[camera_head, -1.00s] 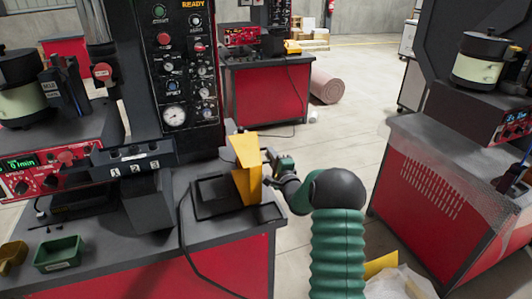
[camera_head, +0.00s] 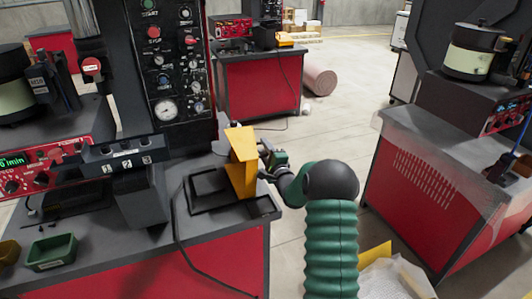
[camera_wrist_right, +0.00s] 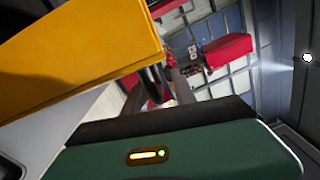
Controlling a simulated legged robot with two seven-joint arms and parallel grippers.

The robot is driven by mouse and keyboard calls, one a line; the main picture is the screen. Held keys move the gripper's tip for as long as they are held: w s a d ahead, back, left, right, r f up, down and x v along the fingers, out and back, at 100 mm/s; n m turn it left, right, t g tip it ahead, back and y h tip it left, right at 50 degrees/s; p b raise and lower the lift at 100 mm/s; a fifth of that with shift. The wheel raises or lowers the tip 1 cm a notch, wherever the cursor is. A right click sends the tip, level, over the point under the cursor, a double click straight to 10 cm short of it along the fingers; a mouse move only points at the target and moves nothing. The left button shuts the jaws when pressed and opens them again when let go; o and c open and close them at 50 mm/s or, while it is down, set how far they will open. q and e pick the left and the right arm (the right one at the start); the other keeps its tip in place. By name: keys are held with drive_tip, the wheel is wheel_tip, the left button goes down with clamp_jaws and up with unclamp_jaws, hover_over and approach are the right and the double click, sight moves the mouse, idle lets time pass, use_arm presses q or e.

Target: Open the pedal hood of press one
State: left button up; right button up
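The yellow pedal hood (camera_head: 241,165) of the press stands upright at the right end of the black pedal frame (camera_head: 203,208), near the worktable's right corner. The frame's left part is uncovered. My right gripper (camera_head: 266,158) is just right of the hood, partly hidden behind it; I cannot tell whether they touch. In the right wrist view the hood (camera_wrist_right: 70,55) fills the upper left, close to the camera. Two grey fingers of my right gripper (camera_wrist_right: 157,94) show apart, with nothing seen between them. My left gripper is out of view.
The press's black control panel (camera_head: 172,65) rises behind the pedal. A black cable (camera_head: 178,215) runs over the worktable's front edge. A green tray (camera_head: 52,252) lies at left.

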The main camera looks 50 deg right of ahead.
drive_tip(key=v, duration=1.6)
drive_tip(key=shift+s+p, duration=0.3)
drive_tip(key=shift+p, duration=0.1)
drive_tip(key=shift+w+a+f, duration=0.1)
drive_tip(key=shift+a, duration=0.05)
